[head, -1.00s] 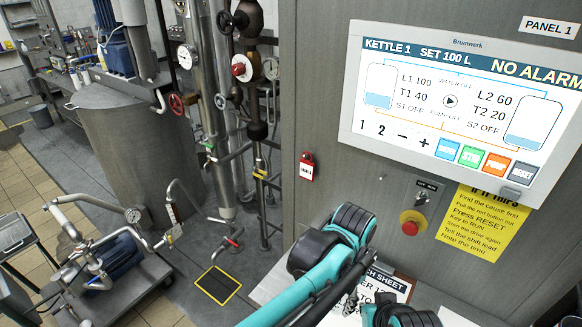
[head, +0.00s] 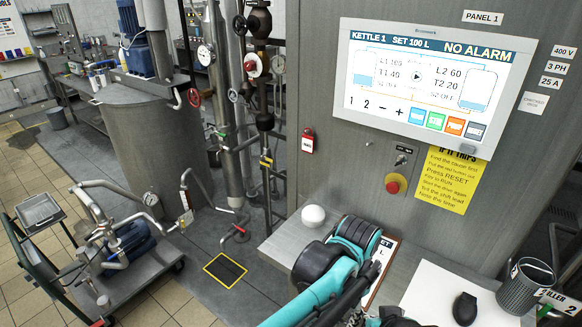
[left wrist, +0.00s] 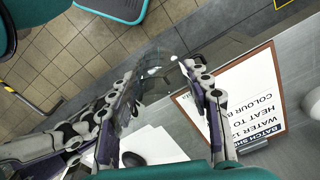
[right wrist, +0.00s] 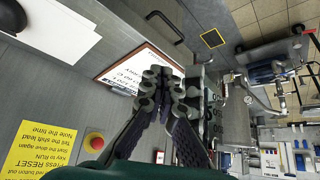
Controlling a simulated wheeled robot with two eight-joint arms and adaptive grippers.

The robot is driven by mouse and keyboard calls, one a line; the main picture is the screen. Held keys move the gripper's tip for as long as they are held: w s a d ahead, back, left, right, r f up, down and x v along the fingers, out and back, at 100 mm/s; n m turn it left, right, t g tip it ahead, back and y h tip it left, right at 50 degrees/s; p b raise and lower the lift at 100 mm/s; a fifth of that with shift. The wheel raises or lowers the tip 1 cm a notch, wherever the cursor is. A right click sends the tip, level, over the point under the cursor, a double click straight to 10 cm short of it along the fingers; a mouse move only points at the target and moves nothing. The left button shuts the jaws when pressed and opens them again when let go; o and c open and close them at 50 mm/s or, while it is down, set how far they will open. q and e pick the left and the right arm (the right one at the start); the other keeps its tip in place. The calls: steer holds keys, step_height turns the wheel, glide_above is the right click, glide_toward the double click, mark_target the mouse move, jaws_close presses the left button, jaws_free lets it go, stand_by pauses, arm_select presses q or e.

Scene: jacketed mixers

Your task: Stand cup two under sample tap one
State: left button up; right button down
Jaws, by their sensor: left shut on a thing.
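In the left wrist view my left gripper (left wrist: 163,72) is shut on a clear, see-through vessel (left wrist: 150,66), seemingly a cup; its outline is faint and no number is readable. It is held above the grey bench near the clipboard. My right gripper (right wrist: 165,76) appears shut and empty, its fingertips together over the bench area. In the head view my arm hides the grippers and cup.
The bench (head: 272,244) carries a white dome (head: 313,216), a clipboard (head: 383,268), a white sheet (head: 428,285), a dark rounded object (head: 465,309) and a grey bin (head: 519,290). A trolley with a pump (head: 128,243) stands left of the pad. Floor around the pad is clear.

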arm_select(q)
step_height(320, 180, down, 14)
steer(key=b, duration=1.3)
steer(key=w+a+f+n, duration=0.2)
steer(key=a+f+n, duration=0.1)
steer(key=a, duration=0.7)
steer(key=w+a+f+n, duration=0.3)
steer(key=a+f, duration=0.3)
steer(key=a, duration=0.3)
steer(key=w+a+f+n, duration=0.2)
steer(key=a+f+n, duration=0.3)
steer(key=a, duration=0.5)
steer(key=shift+w+a+f+b, duration=0.2)
steer(key=shift+w+a+b, duration=0.15)
steer(key=shift+w+b, duration=0.05)
